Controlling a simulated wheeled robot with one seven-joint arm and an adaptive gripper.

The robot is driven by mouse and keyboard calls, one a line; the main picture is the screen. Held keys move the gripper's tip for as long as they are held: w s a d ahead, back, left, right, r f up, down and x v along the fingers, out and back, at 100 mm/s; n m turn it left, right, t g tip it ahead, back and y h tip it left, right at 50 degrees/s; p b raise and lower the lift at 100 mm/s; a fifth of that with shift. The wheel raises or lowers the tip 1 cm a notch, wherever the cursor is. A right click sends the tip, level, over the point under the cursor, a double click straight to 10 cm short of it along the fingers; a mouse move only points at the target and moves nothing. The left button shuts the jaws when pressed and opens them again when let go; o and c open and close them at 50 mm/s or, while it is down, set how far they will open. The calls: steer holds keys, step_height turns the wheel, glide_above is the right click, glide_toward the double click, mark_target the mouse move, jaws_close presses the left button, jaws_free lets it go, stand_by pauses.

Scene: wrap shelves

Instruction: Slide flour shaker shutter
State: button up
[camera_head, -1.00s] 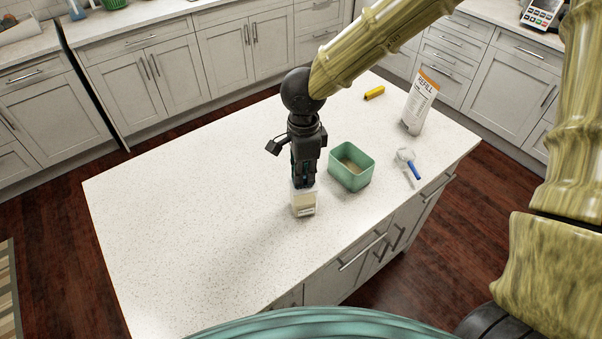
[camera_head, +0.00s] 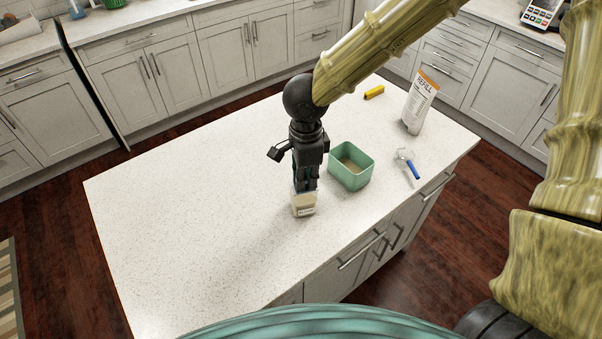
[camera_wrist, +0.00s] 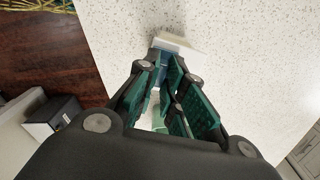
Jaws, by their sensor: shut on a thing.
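The flour shaker (camera_head: 304,207), a small pale container with cream contents and a label, stands upright on the island near its front edge. My gripper (camera_head: 305,188) points down at its top, with the fingers hiding much of the lid. In the wrist view, my gripper (camera_wrist: 160,76) has its teal-padded fingers close together at the shaker's top. A white part of the shaker (camera_wrist: 178,42) shows beyond the fingertips. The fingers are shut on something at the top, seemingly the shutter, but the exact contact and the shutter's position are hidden.
A green open bin (camera_head: 351,178) stands close to the right of the shaker. A blue-handled scoop (camera_head: 411,168), a refill bag (camera_head: 419,103) and a yellow object (camera_head: 374,92) lie or stand farther right. The left of the white countertop (camera_head: 180,200) is clear.

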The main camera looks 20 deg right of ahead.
steer(key=o, duration=0.4)
steer(key=shift+o, duration=0.2)
steer(key=shift+r, duration=0.15)
steer(key=shift+r+p, duration=3.4)
steer(key=shift+p, duration=1.05)
